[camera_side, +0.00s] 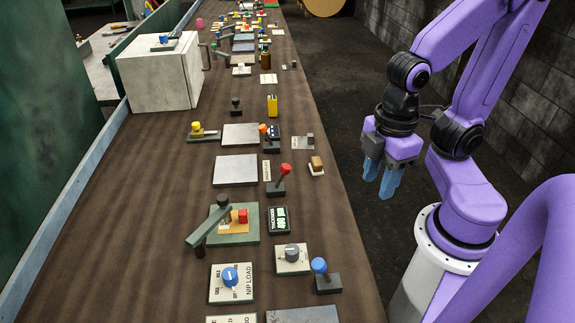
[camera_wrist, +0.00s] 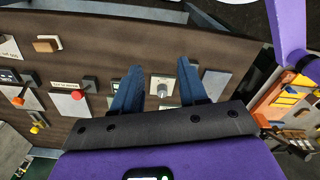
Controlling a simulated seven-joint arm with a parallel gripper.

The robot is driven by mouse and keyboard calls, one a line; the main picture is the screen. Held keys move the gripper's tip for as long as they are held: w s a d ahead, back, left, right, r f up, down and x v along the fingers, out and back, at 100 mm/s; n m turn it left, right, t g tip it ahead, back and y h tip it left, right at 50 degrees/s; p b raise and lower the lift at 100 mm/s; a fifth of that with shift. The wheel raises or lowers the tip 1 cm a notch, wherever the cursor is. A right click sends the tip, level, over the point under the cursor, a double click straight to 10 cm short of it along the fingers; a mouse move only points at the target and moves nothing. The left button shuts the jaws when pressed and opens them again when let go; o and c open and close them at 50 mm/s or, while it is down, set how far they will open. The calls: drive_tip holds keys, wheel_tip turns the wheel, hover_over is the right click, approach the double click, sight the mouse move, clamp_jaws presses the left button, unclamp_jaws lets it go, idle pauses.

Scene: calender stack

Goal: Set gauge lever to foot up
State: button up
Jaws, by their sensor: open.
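My gripper (camera_side: 381,178) is open and empty, held in the air to the right of the bench with its blue fingers pointing down. In the wrist view my gripper (camera_wrist: 160,88) shows both fingers spread apart. No label reading "gauge" is legible. A likely gauge is the green base plate (camera_side: 248,237) with a grey-green lever arm (camera_side: 208,228) slanting across its left side. An orange card and a small red block (camera_side: 243,216) lie on that plate. Whether its foot is up or down cannot be told. The gripper is well clear of it.
Nearby stand a red-knobbed lever (camera_side: 279,180), a grey dial (camera_side: 292,253), a blue NIP LOAD dial (camera_side: 231,283), a blue-knobbed lever (camera_side: 323,275) and a black display (camera_side: 279,219). A white box (camera_side: 155,75) stands back left. The brown bench (camera_side: 110,235) is bare at left.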

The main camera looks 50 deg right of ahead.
drive_tip(key=shift+w, duration=0.1)
clamp_jaws()
drive_tip(key=w+d+f+m+g+y, duration=0.2)
drive_tip(key=w+d+f+m+g, duration=0.1)
drive_tip(key=w+m, duration=0.5)
drive_tip(key=w+d+f+m+g+y, duration=0.25)
drive_tip(key=w+m, duration=0.25)
drive_tip(key=m, duration=0.5)
drive_tip(key=d+f+m+t+y, duration=0.2)
drive_tip(key=d+m+t, duration=0.3)
drive_tip(key=m, duration=0.4)
drive_tip(key=w+d+f+m+t+y, duration=0.1)
drive_tip(key=d+m+t+y, duration=0.3)
drive_tip(key=m, duration=0.5)
drive_tip(key=shift+w+d+f+t, duration=0.15)
drive_tip(key=shift+d+f+t, duration=0.2)
drive_tip(key=shift+d+t, duration=1.2)
drive_tip(key=shift+a+t, duration=0.3)
drive_tip(key=shift+a, duration=0.05)
